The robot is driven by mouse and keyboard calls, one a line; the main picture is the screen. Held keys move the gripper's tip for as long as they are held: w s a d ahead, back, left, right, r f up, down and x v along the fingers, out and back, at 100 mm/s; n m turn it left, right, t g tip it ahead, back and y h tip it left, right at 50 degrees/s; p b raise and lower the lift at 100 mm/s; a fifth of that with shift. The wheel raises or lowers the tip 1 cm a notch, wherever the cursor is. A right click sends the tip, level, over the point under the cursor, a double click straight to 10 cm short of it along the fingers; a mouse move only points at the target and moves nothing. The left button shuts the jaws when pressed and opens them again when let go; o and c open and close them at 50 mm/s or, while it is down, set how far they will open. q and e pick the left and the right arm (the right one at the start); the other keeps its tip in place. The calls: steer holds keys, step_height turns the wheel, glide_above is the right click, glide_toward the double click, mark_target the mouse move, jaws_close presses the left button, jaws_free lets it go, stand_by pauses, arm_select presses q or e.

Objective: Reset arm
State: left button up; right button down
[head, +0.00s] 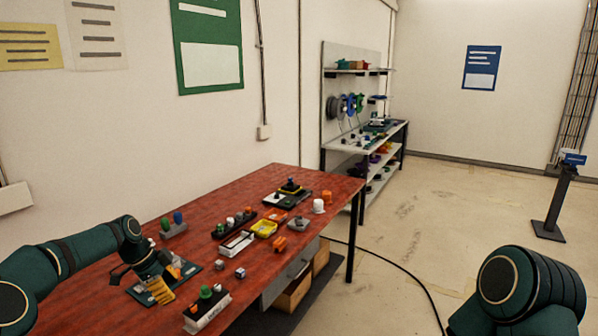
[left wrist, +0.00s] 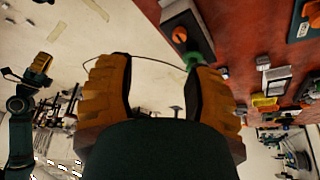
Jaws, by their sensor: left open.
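My left gripper (head: 158,284) hangs over the near left part of the red workbench (head: 290,190) in the head view. In the left wrist view its two ribbed orange fingers stand wide apart (left wrist: 160,88), with pale floor and a dark cable between them and nothing held. The bench top shows on the right of that view. My right arm (head: 530,292) shows at the lower right of the head view, its gripper out of frame. In the left wrist view, a dark arm with an orange-padded end (left wrist: 40,66) at the left looks like my right gripper; its jaw state is unclear.
A dark green board (head: 190,271) lies beneath the left gripper. A block with green and red knobs (head: 207,308), a yellow tray (head: 264,228) and a white cylinder (head: 318,206) stand on the bench. A shelf rack (head: 343,143) stands behind. Floor at right is mostly clear.

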arm_select(q)
steer(key=s+d+f+n, duration=0.3)
steer(key=s+d+f, duration=0.1)
steer(key=d+f, duration=0.45)
steer(key=s+d+f+n, duration=0.4)
steer(key=d+f, duration=0.3)
steer(key=d, duration=0.3)
steer(key=s+d+f+n, duration=0.2)
steer(key=s+f+n, duration=0.1)
steer(key=s, duration=0.7)
steer(key=s+d+f+n, duration=0.2)
steer(key=s+n, duration=0.4)
steer(key=s, duration=0.5)
steer(key=shift+d+f+t+y, duration=0.3)
steer(key=shift+d+f+t, duration=0.1)
steer(key=shift+f, duration=0.45)
steer(key=shift+s, duration=0.1)
